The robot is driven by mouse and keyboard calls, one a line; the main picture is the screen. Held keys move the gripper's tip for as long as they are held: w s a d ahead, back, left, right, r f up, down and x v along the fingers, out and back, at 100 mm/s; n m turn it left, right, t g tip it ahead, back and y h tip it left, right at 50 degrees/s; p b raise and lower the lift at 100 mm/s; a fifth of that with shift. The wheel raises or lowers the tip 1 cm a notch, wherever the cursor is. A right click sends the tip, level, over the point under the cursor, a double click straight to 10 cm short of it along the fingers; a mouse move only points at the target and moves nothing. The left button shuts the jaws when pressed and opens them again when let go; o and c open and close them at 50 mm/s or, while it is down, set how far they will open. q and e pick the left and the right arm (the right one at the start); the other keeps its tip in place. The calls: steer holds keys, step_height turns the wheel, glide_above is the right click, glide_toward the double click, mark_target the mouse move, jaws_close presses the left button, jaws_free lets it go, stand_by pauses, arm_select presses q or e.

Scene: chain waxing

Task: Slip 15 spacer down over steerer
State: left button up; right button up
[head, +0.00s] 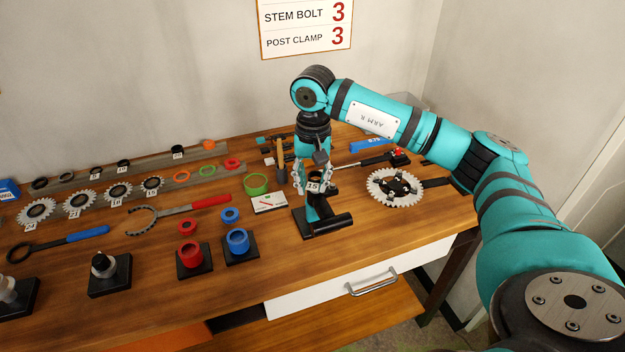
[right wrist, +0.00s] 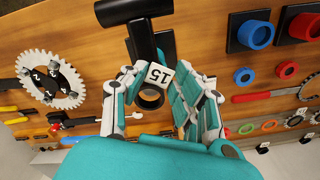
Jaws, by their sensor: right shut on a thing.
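The spacer (head: 313,186) is a small dark ring with a white tag marked 15. It also shows in the right wrist view (right wrist: 150,100) as a black ring with an open middle. My right gripper (head: 312,176) is shut on it, coming from above; its fingers also show in the right wrist view (right wrist: 158,95). Below stands a teal and black fixture (head: 318,227) on a black base, with a thick black cylinder towards the front. The steerer is not clearly visible; the gripper and spacer cover that spot, and I cannot tell whether they touch it. My left gripper is out of view.
A large chainring (head: 379,199) lies right of the fixture. Left are a green ring (head: 256,183), a white card (head: 270,203), blue (head: 238,242) and red (head: 190,254) cups and a red-handled chain whip (head: 205,203). Tagged sprockets (head: 80,205) stand along the rack. Open wood lies in front.

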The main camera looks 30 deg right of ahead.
mark_target(313, 186)
steer(key=shift+f+b, duration=0.65)
steer(key=shift+b, duration=0.1)
stand_by(0.9)
steer(key=o, duration=0.8)
steer(key=shift+o, duration=0.2)
steer(key=shift+r, duration=0.1)
step_height(313, 186, up, 12)
